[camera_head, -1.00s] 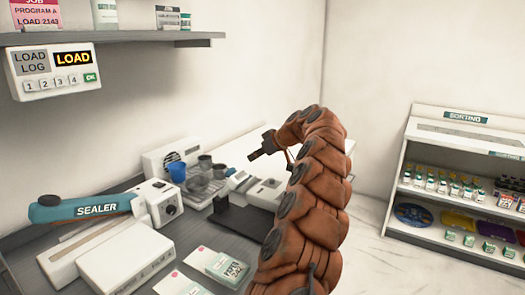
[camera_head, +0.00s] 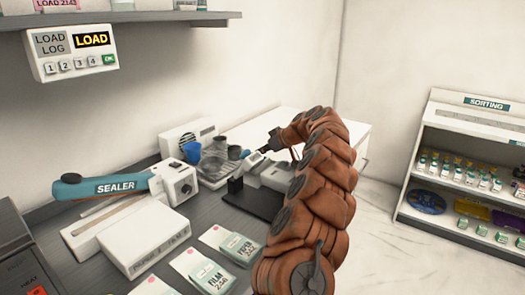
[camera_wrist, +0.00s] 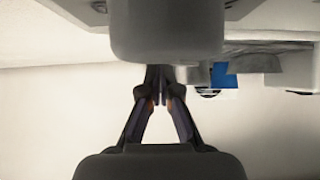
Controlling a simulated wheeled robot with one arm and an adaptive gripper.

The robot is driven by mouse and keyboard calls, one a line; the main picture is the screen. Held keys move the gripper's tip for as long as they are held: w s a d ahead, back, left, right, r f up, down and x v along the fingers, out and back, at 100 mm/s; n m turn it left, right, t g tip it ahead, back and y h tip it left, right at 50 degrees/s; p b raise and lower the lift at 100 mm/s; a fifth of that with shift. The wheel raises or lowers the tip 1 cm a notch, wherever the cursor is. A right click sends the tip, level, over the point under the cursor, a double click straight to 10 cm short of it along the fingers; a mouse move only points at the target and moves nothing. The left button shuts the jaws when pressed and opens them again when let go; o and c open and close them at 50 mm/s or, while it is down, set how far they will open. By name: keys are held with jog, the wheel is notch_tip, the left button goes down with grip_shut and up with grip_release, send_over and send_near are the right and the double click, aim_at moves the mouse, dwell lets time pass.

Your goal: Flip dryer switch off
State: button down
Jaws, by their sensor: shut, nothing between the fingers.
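A white unit with a round dark vent (camera_head: 188,140) stands at the back of the counter against the wall. It looks like the dryer, but I can read no label on it and make out no switch.
A sealer (camera_head: 112,187) with a blue arm lies on the counter (camera_head: 175,270) at left. White boxes and FILM and PAPER packs (camera_head: 212,272) lie in front. A LOAD panel (camera_head: 72,52) hangs under a wall shelf (camera_head: 120,17). A sorting rack (camera_head: 460,130) stands at right.

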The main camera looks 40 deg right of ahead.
jog(key=shift+f, duration=0.1)
jog(key=shift+f, duration=0.15)
jog(key=shift+g, duration=0.3)
jog(key=shift+w, duration=0.15)
jog(key=shift+w+a+r, duration=0.25)
jog(key=shift+w+r, duration=0.05)
jog(key=shift+w, duration=0.3)
jog(key=shift+r, duration=0.15)
